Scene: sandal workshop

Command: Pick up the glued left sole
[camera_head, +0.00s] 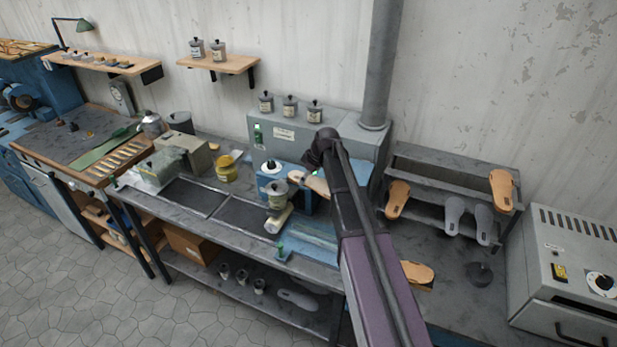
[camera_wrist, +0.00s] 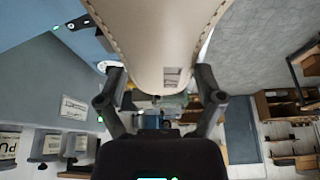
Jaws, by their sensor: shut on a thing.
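A pale beige sole with a stitched edge (camera_wrist: 165,40) fills the top of the wrist view, between the two fingers of my gripper (camera_wrist: 158,82). My gripper is shut on it. In the head view the sole (camera_head: 311,183) shows as a small pale shape just below my gripper (camera_head: 318,170), in front of the grey cabinet and above the bench by the blue machine. My arm hides part of this area. I cannot tell from the frames whether it is the left sole, nor can I see glue on it.
A grey rack (camera_head: 430,172) at right holds orange and grey soles. A blue machine (camera_head: 268,182), a yellow pot (camera_head: 226,168) and a grey oven (camera_head: 570,265) also stand there. Bench trays (camera_head: 188,196) look empty.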

